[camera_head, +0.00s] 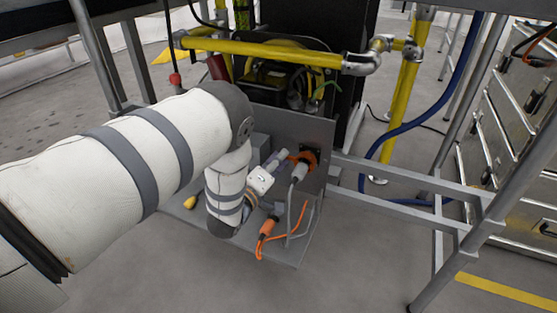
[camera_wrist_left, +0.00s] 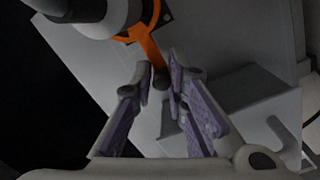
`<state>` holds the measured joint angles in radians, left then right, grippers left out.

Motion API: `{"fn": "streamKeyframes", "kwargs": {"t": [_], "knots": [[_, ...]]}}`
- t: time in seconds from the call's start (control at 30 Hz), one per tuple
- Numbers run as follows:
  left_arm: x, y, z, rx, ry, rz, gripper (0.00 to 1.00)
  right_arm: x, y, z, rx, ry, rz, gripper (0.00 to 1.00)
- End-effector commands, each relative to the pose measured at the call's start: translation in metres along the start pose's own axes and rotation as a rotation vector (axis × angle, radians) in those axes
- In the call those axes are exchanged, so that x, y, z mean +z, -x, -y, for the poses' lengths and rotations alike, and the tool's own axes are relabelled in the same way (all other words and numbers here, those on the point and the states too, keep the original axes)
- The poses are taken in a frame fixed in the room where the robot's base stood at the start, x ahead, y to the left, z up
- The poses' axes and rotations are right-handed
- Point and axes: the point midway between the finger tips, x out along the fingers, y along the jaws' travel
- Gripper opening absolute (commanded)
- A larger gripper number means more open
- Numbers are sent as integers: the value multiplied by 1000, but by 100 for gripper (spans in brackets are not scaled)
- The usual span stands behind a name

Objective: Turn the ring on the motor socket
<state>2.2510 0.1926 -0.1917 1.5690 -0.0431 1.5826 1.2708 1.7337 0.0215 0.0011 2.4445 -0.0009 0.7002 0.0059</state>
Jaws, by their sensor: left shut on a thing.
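The orange ring (camera_head: 309,157) sits around the motor socket on the upright grey panel (camera_head: 262,122). In the left wrist view the ring (camera_wrist_left: 148,45) has an orange arm that runs down to a dark end (camera_wrist_left: 161,79). My left gripper (camera_wrist_left: 164,78) is shut on this end. In the head view my left gripper (camera_head: 283,155) reaches the ring from the left, and its fingertips are small there. A grey plug (camera_head: 299,173) with a cable stands at the socket, and partly covers the ring. My right gripper is not in view.
An orange connector (camera_head: 269,227) with an orange cable lies on the grey shelf below the panel. A yellow pipe (camera_head: 262,51) runs above. Grey frame bars (camera_head: 400,176) and a blue hose (camera_head: 440,105) are to the right. A yellow piece (camera_head: 190,202) lies on the shelf.

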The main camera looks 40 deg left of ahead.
Motion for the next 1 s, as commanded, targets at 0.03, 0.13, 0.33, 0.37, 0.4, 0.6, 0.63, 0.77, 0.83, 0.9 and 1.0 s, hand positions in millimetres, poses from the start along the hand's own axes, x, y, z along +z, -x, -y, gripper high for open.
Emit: {"fn": "streamKeyframes", "kwargs": {"t": [0.03,0.13,0.33,0.37,0.4,0.6,0.63,0.77,0.83,0.9,1.0], "knots": [[2,2,0,-9,-14,9,0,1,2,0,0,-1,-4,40],[0,2,-4,-12,-59,12,0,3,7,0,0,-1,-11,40],[-3,2,-15,-22,-208,20,0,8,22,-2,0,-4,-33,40],[-3,2,-16,-24,-235,22,0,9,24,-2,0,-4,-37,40],[-4,2,-19,-26,-273,24,0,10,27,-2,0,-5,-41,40],[-4,2,-30,-41,-462,32,0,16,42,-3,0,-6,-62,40],[-4,2,-32,-43,-491,34,0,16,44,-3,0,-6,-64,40],[-3,1,-39,-54,-613,41,0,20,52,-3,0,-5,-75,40],[-2,1,-42,-58,-680,44,0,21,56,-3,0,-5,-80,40],[0,1,-46,-64,-746,47,0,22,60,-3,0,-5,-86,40],[2,1,-51,-71,-841,52,0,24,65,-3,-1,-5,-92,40]]}}
